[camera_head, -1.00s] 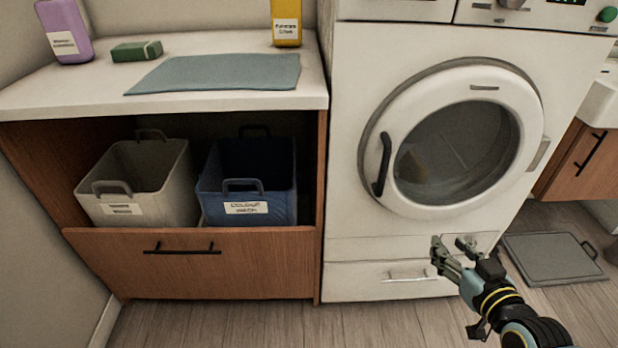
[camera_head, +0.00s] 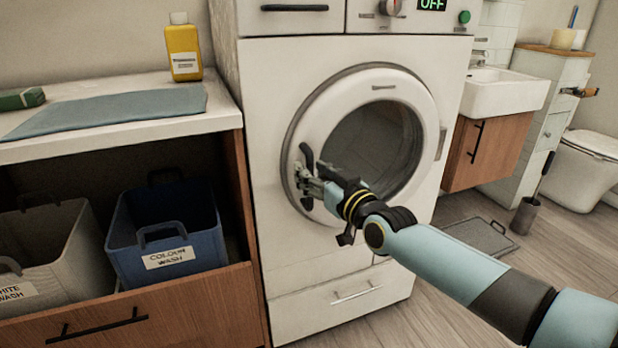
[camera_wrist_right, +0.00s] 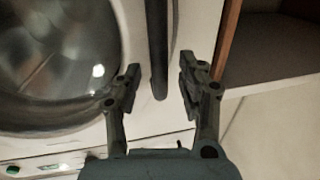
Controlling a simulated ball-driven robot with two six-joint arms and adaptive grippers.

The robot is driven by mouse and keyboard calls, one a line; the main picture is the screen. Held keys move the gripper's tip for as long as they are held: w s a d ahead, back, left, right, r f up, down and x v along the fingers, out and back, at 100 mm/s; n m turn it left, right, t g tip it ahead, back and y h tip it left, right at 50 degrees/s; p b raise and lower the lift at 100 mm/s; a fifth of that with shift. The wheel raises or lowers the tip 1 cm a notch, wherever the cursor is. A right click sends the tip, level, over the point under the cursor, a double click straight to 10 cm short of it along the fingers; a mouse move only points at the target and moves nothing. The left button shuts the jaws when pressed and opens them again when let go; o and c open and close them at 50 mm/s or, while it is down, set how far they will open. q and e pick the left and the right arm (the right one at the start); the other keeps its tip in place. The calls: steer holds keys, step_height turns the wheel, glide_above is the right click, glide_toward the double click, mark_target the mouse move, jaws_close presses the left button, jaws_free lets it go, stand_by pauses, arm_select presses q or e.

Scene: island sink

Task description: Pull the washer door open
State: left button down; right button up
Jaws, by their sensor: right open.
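The white washer (camera_head: 262,150) stands in the middle of the head view, with its round door (camera_head: 340,95) closed. The dark vertical door handle (camera_head: 306,155) is on the left side of the door ring. My right gripper (camera_head: 305,182) is at the handle and partly hides its lower part. In the right wrist view, the handle (camera_wrist_right: 157,45) runs down between the two spread fingers of my right gripper (camera_wrist_right: 158,82), with gaps on both sides. The fingers are open. My left gripper is not in view.
A wooden cabinet with a white basket (camera_head: 50,250) and a blue basket (camera_head: 168,225) stands left of the washer. A yellow bottle (camera_head: 183,52) is on its counter. A sink (camera_head: 508,92) and a grey floor mat (camera_head: 478,236) are to the right.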

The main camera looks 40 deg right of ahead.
steer(key=shift+w, duration=0.8)
jaws_close()
